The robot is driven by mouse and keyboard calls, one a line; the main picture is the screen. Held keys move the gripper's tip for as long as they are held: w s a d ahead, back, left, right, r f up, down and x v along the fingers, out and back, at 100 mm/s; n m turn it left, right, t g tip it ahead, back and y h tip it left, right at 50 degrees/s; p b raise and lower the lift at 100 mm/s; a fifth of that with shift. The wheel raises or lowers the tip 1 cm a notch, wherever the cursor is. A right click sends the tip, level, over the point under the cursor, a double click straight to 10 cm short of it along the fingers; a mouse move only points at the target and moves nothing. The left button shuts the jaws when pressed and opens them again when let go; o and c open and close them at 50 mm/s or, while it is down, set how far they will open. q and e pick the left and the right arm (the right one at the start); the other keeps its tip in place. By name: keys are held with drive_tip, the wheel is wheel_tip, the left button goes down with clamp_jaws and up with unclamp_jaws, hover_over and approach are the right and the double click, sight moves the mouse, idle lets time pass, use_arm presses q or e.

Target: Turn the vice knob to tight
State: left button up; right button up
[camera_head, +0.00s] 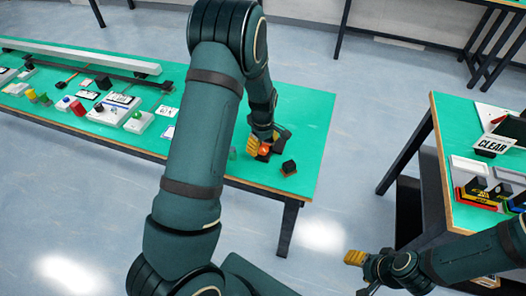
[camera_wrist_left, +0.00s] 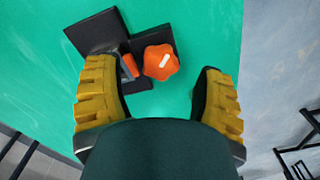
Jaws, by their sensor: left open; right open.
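The vice knob (camera_wrist_left: 160,62) is orange and lobed, with a white mark, on a dark vice (camera_wrist_left: 98,34) on the green table. In the head view the knob (camera_head: 264,150) shows beside the yellow fingers of my left gripper (camera_head: 257,145). I cannot tell whether a finger touches it. My right gripper (camera_head: 354,258) is at the lower right, over the floor, away from the vice.
Several boxes with buttons (camera_head: 138,121) are to the left.

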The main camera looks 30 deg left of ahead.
use_arm(q)
drive_tip(key=shift+f, duration=1.45)
clamp_jaws()
